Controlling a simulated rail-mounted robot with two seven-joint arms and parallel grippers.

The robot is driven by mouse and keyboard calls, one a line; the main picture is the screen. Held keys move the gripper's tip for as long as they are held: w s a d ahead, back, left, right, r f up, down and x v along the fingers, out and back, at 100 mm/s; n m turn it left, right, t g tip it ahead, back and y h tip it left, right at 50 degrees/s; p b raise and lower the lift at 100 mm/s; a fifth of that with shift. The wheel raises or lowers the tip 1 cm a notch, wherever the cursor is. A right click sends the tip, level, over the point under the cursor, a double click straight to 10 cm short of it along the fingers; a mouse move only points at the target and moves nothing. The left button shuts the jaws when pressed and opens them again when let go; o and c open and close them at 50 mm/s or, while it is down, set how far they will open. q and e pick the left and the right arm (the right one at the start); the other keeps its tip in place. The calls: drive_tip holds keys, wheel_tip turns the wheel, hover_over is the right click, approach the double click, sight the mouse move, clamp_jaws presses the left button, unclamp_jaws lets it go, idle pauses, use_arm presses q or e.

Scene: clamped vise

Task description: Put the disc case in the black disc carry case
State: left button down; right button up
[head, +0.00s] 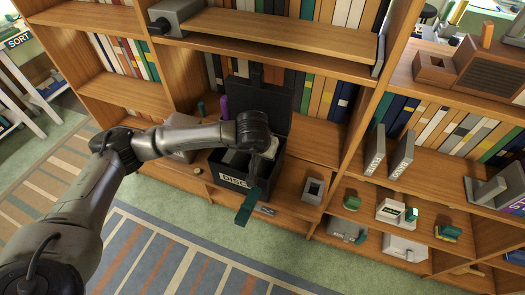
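The black disc carry case (234,181) stands on the wooden shelf ledge with a "DISC" label on its front. Its lid (262,100) stands open at the back. The arm and gripper hide much of the carry case's inside. My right gripper is not in view.
The carry case stands before a row of books (318,98) in a wooden bookcase. A purple object (223,107) is behind it at left. A grey box-like object (313,190) stands to its right. Lower right shelves hold grey and green items (397,212). Striped rug (170,255) lies in front.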

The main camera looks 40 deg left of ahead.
use_arm(q)
drive_tip(key=shift+f, duration=0.3)
drive_tip(key=c, duration=0.9)
unclamp_jaws()
drive_tip(key=v, duration=0.7)
drive_tip(key=p+v, duration=0.1)
drive_tip(key=v, duration=0.3)
drive_tip(key=shift+w+r, duration=0.25)
drive_tip(key=shift+r, duration=0.2)
drive_tip(key=shift+v, duration=0.75)
